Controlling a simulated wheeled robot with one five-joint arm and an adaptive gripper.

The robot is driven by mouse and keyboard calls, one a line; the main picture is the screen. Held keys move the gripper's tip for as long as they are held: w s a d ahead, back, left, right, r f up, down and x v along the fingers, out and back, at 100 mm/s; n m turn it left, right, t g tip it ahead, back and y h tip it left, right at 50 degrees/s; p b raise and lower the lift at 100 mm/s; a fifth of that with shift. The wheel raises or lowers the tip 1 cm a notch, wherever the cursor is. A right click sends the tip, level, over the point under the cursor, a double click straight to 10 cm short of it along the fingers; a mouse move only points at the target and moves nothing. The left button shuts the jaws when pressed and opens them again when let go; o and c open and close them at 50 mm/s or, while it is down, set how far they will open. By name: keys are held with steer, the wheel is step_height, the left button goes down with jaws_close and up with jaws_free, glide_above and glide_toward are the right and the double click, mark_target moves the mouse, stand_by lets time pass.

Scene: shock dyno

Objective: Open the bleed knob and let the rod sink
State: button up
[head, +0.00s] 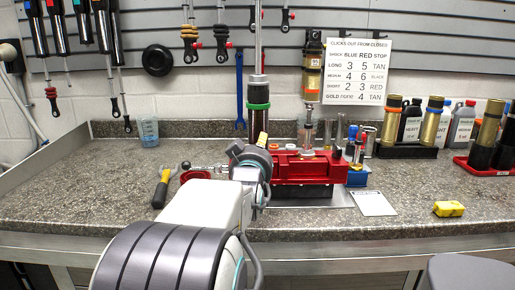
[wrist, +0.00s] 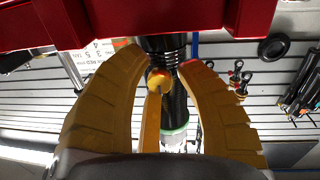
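A shock (head: 258,122) with a black body and green ring stands upright in a red vise (head: 310,168); its thin rod (head: 258,35) rises above it. In the wrist view, which looks upside down, the dark shock body (wrist: 178,105) and red vise (wrist: 150,18) appear behind and above my fingers. My gripper (wrist: 162,58) is open, with a gap visible on both sides of the knob; whether anything touches is unclear.
A card of click settings (head: 357,70) hangs on the wall. Gold shocks in a black stand (head: 407,151), bottles and a red tray (head: 480,168) stand right.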

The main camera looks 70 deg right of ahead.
stand_by(0.3)
jaws_close()
steer(key=shift+f+n+b, duration=0.1)
steer(key=shift+n+b, duration=0.4)
steer(key=shift+b, duration=0.4)
steer(key=shift+r+n, duration=0.2)
steer(key=shift+n, duration=0.1)
